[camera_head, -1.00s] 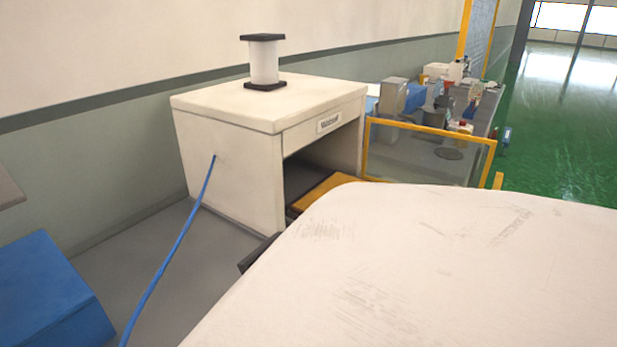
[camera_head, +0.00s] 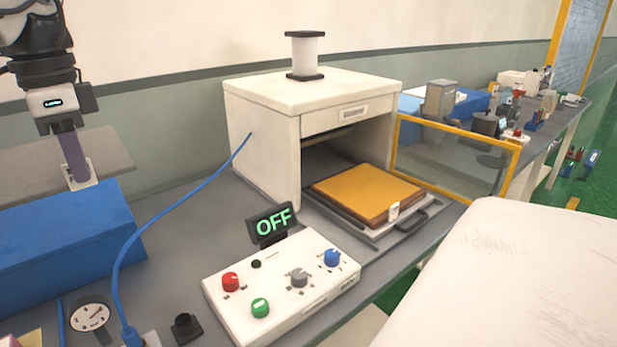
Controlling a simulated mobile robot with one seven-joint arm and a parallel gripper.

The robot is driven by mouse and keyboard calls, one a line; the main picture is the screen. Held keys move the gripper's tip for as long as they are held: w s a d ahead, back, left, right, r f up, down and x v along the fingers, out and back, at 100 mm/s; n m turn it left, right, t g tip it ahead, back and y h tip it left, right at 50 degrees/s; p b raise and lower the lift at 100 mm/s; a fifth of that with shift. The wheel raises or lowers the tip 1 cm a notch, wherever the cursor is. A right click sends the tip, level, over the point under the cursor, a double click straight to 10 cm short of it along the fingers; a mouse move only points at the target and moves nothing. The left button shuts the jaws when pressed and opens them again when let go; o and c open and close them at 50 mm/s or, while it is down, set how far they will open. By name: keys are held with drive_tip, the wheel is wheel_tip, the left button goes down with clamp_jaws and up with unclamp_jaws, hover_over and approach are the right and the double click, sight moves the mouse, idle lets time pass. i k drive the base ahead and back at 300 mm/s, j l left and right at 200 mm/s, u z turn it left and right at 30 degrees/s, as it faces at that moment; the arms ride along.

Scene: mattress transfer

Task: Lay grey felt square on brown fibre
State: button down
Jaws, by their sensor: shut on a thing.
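The grey felt square (camera_head: 113,152) is a flat slab at the left, just over the blue block; I cannot tell whether it touches the block. My gripper (camera_head: 78,170) comes down from above and is shut on the felt's near edge, by a white tag; its fingertips are partly hidden. The brown fibre (camera_head: 374,219) shows as a brown side band under an orange-yellow square top (camera_head: 365,189), with a white tag at the front corner. This stack lies on a sliding tray (camera_head: 408,222) in front of the white cabinet, well right of my gripper.
The white cabinet (camera_head: 262,140) bears a spool (camera_head: 306,55). A control box (camera_head: 285,285) with knobs and an "OFF" display (camera_head: 270,224) stands in front. A blue cable (camera_head: 178,196) crosses the bench. The blue block (camera_head: 70,235) is at left, a yellow-framed clear panel (camera_head: 455,160) at right.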

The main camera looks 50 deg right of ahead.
sight(369, 188)
drive_tip(key=k+l+z, duration=0.1)
drive_tip(key=k+z, duration=0.2)
drive_tip(key=k, duration=0.25)
drive_tip(key=z, duration=1.1)
drive_tip(key=i+l+z, duration=0.2)
drive_tip(key=i+l, duration=0.3)
drive_tip(key=i, duration=0.4)
